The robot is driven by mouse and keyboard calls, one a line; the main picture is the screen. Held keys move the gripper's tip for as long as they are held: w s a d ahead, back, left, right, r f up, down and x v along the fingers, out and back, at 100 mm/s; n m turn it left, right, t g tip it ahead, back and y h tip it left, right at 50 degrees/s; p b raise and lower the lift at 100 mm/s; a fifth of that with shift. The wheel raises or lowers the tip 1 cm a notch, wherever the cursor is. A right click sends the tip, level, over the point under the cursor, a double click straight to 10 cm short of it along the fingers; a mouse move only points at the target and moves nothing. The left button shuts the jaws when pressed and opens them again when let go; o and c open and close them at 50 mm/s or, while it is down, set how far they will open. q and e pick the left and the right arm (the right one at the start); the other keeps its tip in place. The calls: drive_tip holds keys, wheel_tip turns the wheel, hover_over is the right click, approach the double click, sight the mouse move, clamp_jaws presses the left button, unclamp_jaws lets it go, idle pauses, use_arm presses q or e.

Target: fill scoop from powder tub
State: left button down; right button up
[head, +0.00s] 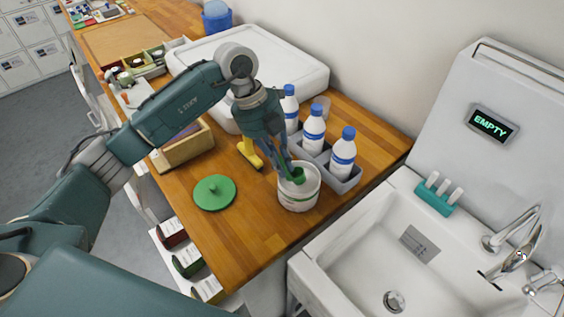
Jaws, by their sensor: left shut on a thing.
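The powder tub (298,194) is white, round and open at the top, and stands on the wooden counter near its front right part. A green scoop (297,174) is at the tub's mouth. My left gripper (285,163) comes down from above and is shut on the scoop, partly hiding it. How much powder the scoop holds cannot be seen. A green round lid (215,192) with a small knob lies on the counter to the left of the tub. My right gripper does not show.
Bottles with blue caps (343,156) stand in a grey tray (346,186) close behind the tub. A yellow object (250,153) and a wooden box (184,148) are to the left. A white sink (346,275) is at right. Bare counter lies in front of the lid.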

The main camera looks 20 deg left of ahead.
use_arm(q)
drive_tip(key=shift+f, duration=0.4)
idle(1.0)
drive_tip(key=shift+r+p, duration=0.45)
drive_tip(key=shift+r, duration=0.45)
drive_tip(key=shift+r+p, duration=1.7)
drive_tip(key=shift+r, duration=0.9)
